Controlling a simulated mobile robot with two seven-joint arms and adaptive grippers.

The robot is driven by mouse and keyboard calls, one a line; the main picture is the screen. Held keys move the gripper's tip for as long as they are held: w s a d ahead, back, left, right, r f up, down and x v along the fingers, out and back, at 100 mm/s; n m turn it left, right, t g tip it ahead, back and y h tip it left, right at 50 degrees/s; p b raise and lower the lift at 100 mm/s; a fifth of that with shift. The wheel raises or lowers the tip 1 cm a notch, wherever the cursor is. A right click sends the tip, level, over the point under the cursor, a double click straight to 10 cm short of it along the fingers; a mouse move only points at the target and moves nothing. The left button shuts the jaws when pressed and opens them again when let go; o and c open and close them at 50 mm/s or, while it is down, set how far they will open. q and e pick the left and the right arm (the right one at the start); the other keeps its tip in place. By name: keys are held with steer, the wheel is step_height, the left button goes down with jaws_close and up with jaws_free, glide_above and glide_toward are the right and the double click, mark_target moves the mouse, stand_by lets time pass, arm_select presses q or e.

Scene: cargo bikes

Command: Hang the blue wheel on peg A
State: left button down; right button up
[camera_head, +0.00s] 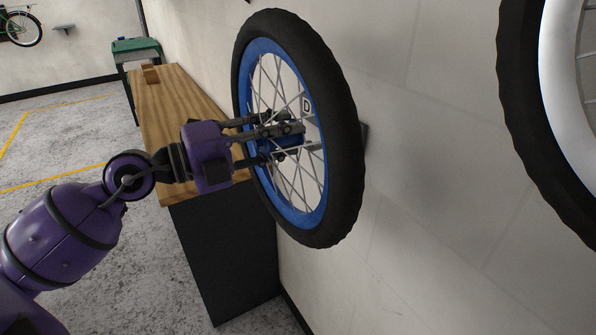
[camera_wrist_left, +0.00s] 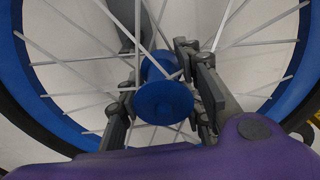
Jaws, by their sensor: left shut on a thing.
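The blue wheel (camera_head: 322,205) has a blue rim, a black tyre, silver spokes and a blue hub. It stands upright beside the white wall. My left gripper (camera_head: 288,142) reaches between the spokes and is shut on the hub. In the left wrist view the gripper's fingers (camera_wrist_left: 163,95) lie on both sides of the blue hub (camera_wrist_left: 163,102). A letter D (camera_head: 306,105) shows on the wall through the spokes. A dark wall fitting (camera_head: 365,137) shows just behind the tyre; most of it is hidden. I cannot make out peg A. My right gripper is not in view.
A wheel with a white rim (camera_head: 560,85) is at the right edge. A wooden-topped bench (camera_head: 180,110) stands along the wall, left of the blue wheel. A green box (camera_head: 135,48) stands beyond it. The grey floor at left is clear.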

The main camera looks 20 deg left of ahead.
arm_select(q)
steer(key=shift+n+t+y, duration=0.3)
steer(key=w+a+r, duration=0.1)
steer(key=r, duration=0.5)
steer(key=w+a+r, duration=0.1)
steer(key=a+r, duration=0.1)
steer(key=r, duration=0.4)
steer(key=w+a+r, duration=0.2)
steer(key=r, duration=0.5)
steer(key=shift+a, duration=0.1)
step_height(320, 180, up, 10)
steer(key=r, duration=0.1)
step_height(320, 180, up, 13)
glide_above(257, 13)
steer(key=s+d, duration=0.2)
steer(key=f+b+x, duration=0.2)
steer(key=b+x, duration=0.5)
steer(key=x, duration=0.4)
steer(key=shift+w+f, duration=0.35)
steer(key=shift+f, duration=0.05)
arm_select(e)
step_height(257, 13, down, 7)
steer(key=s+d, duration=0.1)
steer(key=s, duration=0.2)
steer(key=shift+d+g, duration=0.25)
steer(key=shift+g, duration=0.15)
